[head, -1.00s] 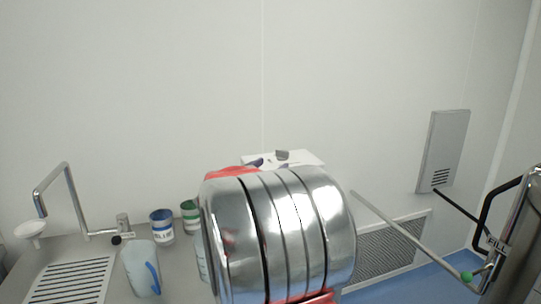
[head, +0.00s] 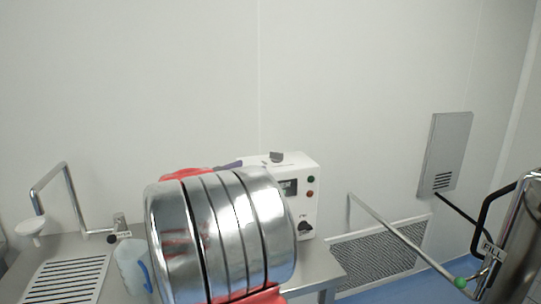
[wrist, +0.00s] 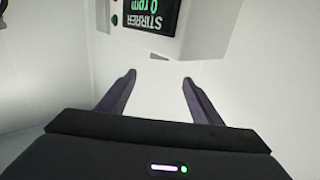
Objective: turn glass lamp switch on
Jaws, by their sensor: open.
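I cannot make out a glass lamp or a switch labelled for one. In the head view a white control box (head: 308,177) stands on the bench against the wall. Its front has a small display (head: 288,187), a green and a red button (head: 310,193), and a black knob (head: 306,229). In the wrist view a white box edge (wrist: 205,35) shows at the top with a display (wrist: 153,14) reading "STIRRER 0 rpm". My gripper (wrist: 158,77) is open and empty, its two dark fingers apart below that display. In the head view my arm hides most of it.
A steel bench (head: 318,268) carries a drain grille (head: 62,280), a bent tap pipe (head: 74,200) and a clear jug (head: 131,265) at left. A steel vessel (head: 515,245) with a handle stands at right. A metal pipe (head: 405,236) crosses before the wall vent (head: 375,255).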

